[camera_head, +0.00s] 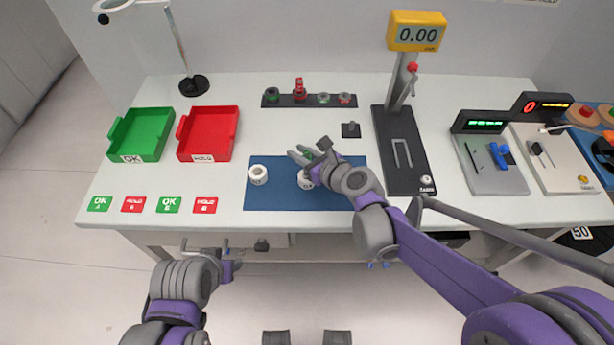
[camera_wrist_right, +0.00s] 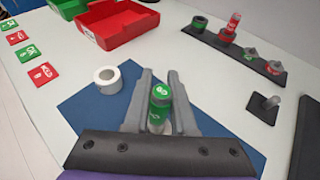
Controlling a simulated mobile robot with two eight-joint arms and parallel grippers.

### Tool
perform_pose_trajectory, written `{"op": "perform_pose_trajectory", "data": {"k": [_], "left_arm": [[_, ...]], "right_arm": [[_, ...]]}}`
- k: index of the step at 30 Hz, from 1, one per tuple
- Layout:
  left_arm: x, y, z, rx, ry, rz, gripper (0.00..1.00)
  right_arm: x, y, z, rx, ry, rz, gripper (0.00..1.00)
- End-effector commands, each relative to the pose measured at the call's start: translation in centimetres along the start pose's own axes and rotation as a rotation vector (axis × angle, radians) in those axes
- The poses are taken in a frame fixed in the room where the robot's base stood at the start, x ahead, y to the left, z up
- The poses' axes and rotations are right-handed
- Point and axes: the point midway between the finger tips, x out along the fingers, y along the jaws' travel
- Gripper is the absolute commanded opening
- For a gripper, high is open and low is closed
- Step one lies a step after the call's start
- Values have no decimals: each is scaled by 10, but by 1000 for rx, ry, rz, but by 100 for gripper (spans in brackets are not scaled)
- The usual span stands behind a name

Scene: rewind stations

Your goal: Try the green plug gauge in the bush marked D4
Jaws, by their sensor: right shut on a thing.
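My right gripper (camera_head: 308,154) is shut on the green plug gauge (camera_wrist_right: 160,103), which stands roughly upright between its fingers in the right wrist view. One white bush (camera_head: 305,181) is on the blue mat (camera_head: 277,201), just below the gripper and partly covered by it. I cannot tell whether the gauge is in this bush or above it. A second white bush (camera_head: 258,175) stands on the mat's left side, and shows in the right wrist view (camera_wrist_right: 107,80). I cannot read the bush marks. My left gripper (camera_head: 227,262) is low, before the table; its jaw state is unclear.
A green tray (camera_head: 118,131) and a red tray (camera_head: 182,143) stand at left, with several OK and HOLD cards in front. A dark rack (camera_head: 311,103) with several gauges is behind the mat. A display stand (camera_head: 405,175) and instruments stand at right.

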Motion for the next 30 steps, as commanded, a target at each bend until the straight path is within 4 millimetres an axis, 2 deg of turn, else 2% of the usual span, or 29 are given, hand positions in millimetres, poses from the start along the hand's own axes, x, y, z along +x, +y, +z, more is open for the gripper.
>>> {"op": "perform_pose_trajectory", "data": {"k": [15, 30], "left_arm": [[-14, 0, -10, 0, 6, 0, 50], [-14, 0, -10, 0, 6, 0, 50]], "right_arm": [[-8, 0, 20, -1, 0, 0, 0], [-8, 0, 20, 0, 0, 0, 0]]}}
